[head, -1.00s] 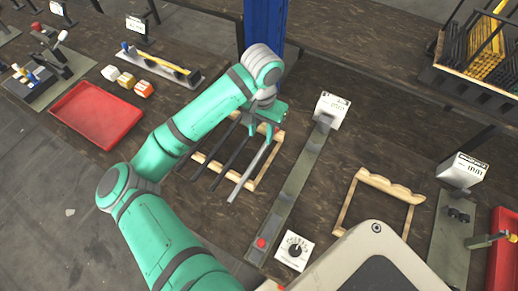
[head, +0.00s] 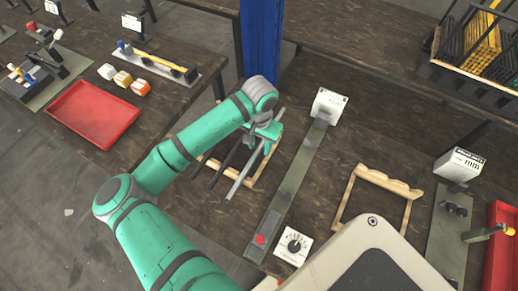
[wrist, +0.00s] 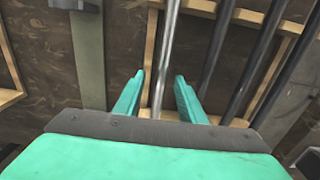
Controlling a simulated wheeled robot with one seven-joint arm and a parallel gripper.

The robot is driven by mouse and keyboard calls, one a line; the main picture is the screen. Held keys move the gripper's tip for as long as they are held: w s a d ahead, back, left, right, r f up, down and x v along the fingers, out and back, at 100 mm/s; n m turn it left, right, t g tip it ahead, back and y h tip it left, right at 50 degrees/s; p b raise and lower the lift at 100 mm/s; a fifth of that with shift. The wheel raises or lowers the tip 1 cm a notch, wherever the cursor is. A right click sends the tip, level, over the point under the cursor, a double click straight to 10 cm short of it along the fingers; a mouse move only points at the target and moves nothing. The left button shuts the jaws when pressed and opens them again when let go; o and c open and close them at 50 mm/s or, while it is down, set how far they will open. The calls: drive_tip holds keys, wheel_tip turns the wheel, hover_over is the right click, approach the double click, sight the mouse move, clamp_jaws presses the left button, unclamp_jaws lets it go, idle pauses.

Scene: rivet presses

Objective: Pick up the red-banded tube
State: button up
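A silver tube (head: 241,183) lies at a slant on the wooden rack (head: 262,171), with dark tubes (head: 221,168) to its left. I see no red band on it now; part of its length is hidden by my gripper. My gripper (head: 266,148) is over the tube's upper part, and the tube's far end shows beyond it. In the wrist view the silver tube (wrist: 167,45) runs between my two spread fingers (wrist: 160,74), with a visible gap on the left side. The dark tubes (wrist: 218,45) are to the right there.
A long grey-green fixture (head: 295,190) with a white sign (head: 330,104) stands right of the rack. An empty wooden rack (head: 352,190) is farther right. A blue post (head: 262,45) rises behind. A red tray (head: 93,113) is at left.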

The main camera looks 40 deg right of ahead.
drive_tip(key=shift+w, duration=0.1)
clamp_jaws()
